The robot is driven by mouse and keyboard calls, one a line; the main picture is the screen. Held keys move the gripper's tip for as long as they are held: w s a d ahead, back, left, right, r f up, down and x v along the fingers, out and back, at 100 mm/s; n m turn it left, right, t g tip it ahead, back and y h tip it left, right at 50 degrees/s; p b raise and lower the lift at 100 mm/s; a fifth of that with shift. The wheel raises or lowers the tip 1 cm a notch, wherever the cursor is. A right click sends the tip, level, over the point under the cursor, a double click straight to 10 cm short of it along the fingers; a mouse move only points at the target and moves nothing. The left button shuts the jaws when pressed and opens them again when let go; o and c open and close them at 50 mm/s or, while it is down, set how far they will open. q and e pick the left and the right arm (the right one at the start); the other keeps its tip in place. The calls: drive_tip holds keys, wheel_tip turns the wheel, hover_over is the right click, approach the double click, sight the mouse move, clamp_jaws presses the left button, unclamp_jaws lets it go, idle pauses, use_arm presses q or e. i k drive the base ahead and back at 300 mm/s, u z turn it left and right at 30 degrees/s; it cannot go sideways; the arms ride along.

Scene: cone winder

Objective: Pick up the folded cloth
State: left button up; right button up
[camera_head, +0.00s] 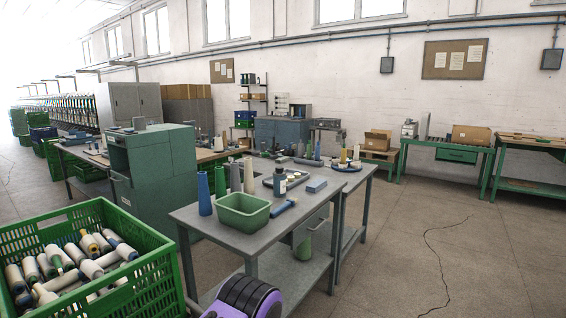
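A small flat blue block-like item (316,184) lies on the near grey worktable (228,233), close to its right back edge. It may be the folded cloth, but it is too small in the head view to be sure. It lies to the right of a grey tray (268,182) and a dark bottle (279,182).
On the same table are a green tub (243,212), blue cones (204,194), and a blue-handled tool (284,207). A green crate of bobbins (150,272) stands at front left. A green cabinet (152,170) stands behind. Floor at right is clear.

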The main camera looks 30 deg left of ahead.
sight(283, 160)
drive_tip(key=z, duration=0.5)
drive_tip(key=k, duration=0.6)
drive_tip(key=z, duration=0.3)
drive_tip(key=i, duration=2.05)
drive_tip(key=u, duration=0.4)
drive_tip(key=i, duration=2.55)
drive_tip(key=u, duration=0.3)
drive_tip(key=i, duration=2.55)
drive_tip(key=u, duration=0.4)
drive_tip(key=i, duration=2.5)
drive_tip(key=u, duration=0.7)
drive_tip(key=i, duration=1.35)
drive_tip(key=u, duration=1.45)
drive_tip(key=i, duration=1.05)
drive_tip(key=u, duration=1.05)
